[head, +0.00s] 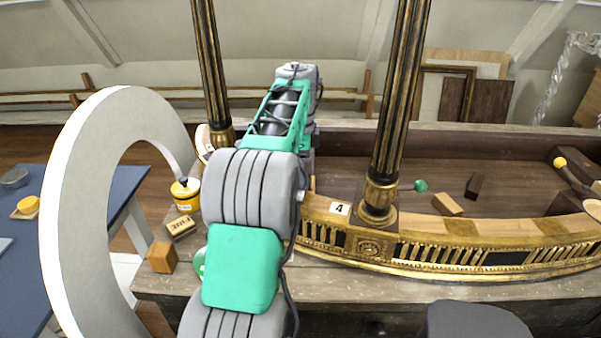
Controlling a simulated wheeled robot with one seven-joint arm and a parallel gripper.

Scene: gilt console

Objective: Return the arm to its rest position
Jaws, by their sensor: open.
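My grey and green arm rises from the bottom centre of the head view. It reaches forward over the gilt console (380,262), and its far end stands in front of the back wall. My gripper cannot be made out; it is out of sight behind the arm links. Nothing is seen held.
Two dark fluted columns (402,90) (208,60) rise close on either side of my arm. A large white ring (75,190) stands at left. A yellow tin (183,194), wooden blocks (162,257) and a partly hidden green object lie left of the arm. A blue table (60,235) is farther left.

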